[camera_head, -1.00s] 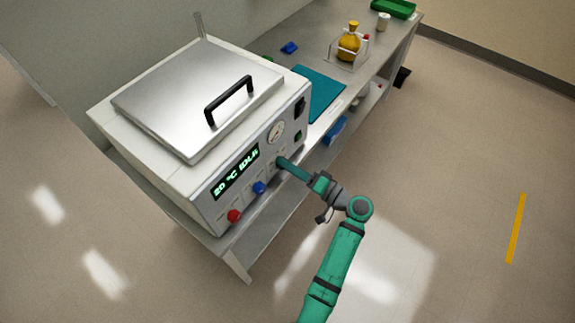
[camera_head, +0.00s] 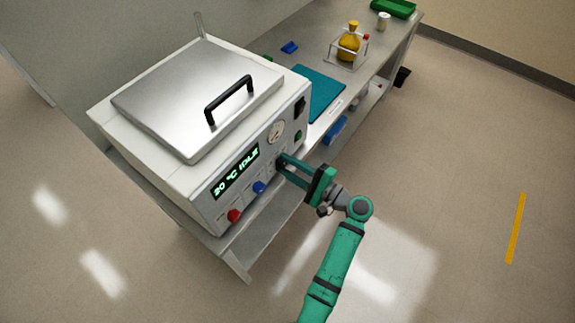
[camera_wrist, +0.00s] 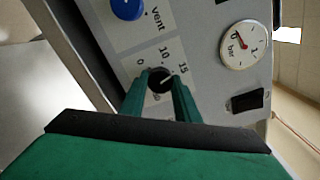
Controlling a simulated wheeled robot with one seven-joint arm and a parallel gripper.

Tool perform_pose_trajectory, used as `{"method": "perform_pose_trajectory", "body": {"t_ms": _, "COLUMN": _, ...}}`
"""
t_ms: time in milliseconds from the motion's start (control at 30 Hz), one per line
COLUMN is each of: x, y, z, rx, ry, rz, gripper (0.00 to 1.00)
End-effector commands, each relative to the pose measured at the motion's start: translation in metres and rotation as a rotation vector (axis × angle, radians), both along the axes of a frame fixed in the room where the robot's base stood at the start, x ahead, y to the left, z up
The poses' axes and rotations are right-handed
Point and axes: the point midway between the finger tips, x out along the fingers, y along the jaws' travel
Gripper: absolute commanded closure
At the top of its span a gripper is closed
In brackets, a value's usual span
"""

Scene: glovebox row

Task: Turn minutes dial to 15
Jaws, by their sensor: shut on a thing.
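The minutes dial (camera_wrist: 160,80) is a small black knob with a white pointer line, on the front panel of the white lidded machine (camera_head: 160,187). In the wrist view, the numbers 0, 10 and 15 are readable around it; a lower label is partly hidden by a finger. The pointer slants up and right, roughly toward the 15 (camera_wrist: 183,68). My gripper (camera_wrist: 161,92) is shut on the dial, one green finger on each side. In the head view, my gripper (camera_head: 283,166) reaches the panel from the right, and its fingers mostly hide the dial.
A blue knob (camera_head: 259,187) and red knob (camera_head: 234,216) sit left of the dial. The green display (camera_head: 237,172) reads 20 °C IDLE. A pressure gauge (camera_head: 276,132) and black switch (camera_wrist: 247,101) are nearby.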

Motion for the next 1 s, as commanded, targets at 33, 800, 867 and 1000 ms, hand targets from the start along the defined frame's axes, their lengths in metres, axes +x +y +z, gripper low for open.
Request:
{"method": "perform_pose_trajectory", "body": {"t_ms": 33, "x": 0.0001, "y": -0.003, "z": -0.001, "rx": 0.02, "ry": 0.03, "rz": -0.007, "gripper": 0.94}}
{"method": "perform_pose_trajectory", "body": {"t_ms": 800, "x": -0.0014, "y": -0.0028, "z": -0.0017, "rx": 0.158, "ry": 0.218, "rz": -0.004, "gripper": 0.94}}
{"method": "perform_pose_trajectory", "body": {"t_ms": 867, "x": -0.0013, "y": -0.0029, "z": -0.0017, "rx": 0.157, "ry": 0.218, "rz": -0.004, "gripper": 0.94}}
{"method": "perform_pose_trajectory", "body": {"t_ms": 1000, "x": -0.0013, "y": -0.0029, "z": -0.0017, "rx": 0.156, "ry": 0.218, "rz": -0.005, "gripper": 0.94}}
